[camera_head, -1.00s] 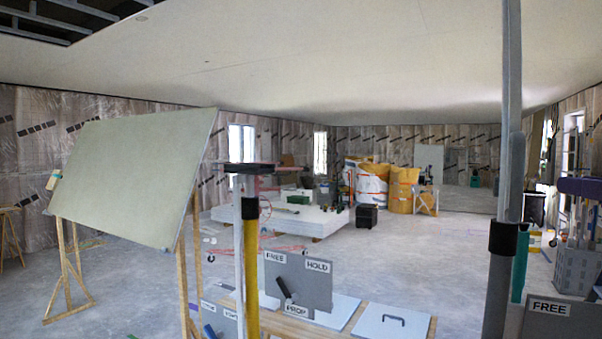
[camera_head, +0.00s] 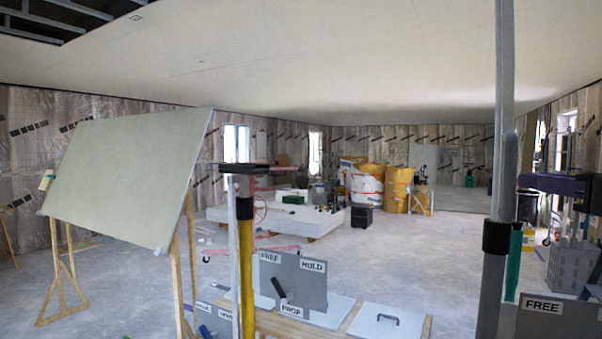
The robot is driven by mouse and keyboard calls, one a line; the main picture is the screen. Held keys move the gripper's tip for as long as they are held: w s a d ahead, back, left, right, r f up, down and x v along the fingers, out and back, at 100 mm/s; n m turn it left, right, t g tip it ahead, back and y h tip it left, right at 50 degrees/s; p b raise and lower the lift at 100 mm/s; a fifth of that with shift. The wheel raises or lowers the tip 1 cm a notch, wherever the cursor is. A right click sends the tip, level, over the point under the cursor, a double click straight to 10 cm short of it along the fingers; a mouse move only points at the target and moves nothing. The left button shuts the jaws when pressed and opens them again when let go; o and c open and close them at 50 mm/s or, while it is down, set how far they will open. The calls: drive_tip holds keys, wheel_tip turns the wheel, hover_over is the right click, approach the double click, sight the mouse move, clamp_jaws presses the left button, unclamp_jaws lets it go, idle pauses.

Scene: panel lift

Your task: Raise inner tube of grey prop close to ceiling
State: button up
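The grey prop (camera_head: 490,290) stands close in the right part of the view. Its lighter inner tube (camera_head: 505,60) rises from a black collar (camera_head: 497,237) and runs out of the top of the picture, so its top is hidden. A rounded grey bar (camera_head: 510,150) stands close along the tube. A purple piece (camera_head: 550,183), which appears to be part of my gripper, reaches in from the right edge. Its tip is just right of the inner tube, above the collar. Whether it touches the tube, and how its fingers stand, I cannot tell.
A yellow prop (camera_head: 246,270) with a flat dark head stands at center left. A pale panel (camera_head: 125,180) leans on a wooden stand. The ceiling (camera_head: 300,70) spans above, with an open gap at upper left.

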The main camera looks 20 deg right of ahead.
sight(514, 177)
drive_tip(key=shift+x, duration=4.05)
clamp_jaws()
